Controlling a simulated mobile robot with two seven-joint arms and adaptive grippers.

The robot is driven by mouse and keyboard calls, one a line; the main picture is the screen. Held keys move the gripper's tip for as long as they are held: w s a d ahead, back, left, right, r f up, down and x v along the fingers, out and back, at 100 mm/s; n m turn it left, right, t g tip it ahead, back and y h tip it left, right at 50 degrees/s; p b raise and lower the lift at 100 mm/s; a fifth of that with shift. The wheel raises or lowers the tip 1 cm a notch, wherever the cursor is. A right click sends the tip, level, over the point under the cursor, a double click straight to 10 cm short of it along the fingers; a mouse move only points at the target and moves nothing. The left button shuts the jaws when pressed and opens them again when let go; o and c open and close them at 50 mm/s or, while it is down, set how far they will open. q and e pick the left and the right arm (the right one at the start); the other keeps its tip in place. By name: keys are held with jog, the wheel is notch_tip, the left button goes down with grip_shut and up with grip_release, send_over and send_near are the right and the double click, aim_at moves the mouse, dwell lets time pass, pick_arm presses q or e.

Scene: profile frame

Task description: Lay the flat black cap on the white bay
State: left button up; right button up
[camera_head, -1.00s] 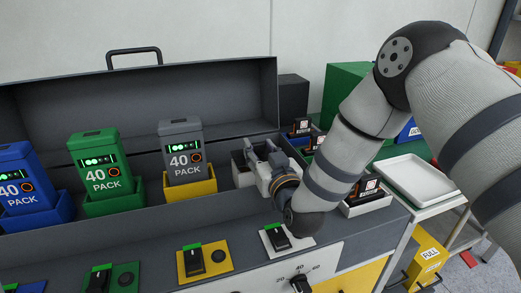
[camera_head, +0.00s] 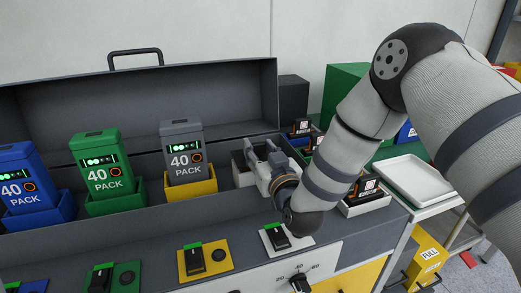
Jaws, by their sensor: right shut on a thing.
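The white bay (camera_head: 240,175) stands at the right end of the dark trough, to the right of the yellow bay; its right part is hidden by my gripper. My right gripper (camera_head: 259,155) is at this bay, its fingers pointing away from me. It is shut on a dark thing, which I take for the flat black cap; the fingers hide most of it. I cannot tell whether the cap touches the bay. My left gripper is out of view.
Blue (camera_head: 30,185), green (camera_head: 103,165) and grey (camera_head: 184,155) packs stand in blue, green and yellow bays to the left. The raised lid (camera_head: 190,95) is behind. Switch plates line the front. A white tray (camera_head: 408,180) lies at right.

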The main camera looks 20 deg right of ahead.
jog(key=shift+f, duration=0.75)
jog(key=o, duration=1.2)
jog(key=shift+r, duration=0.1)
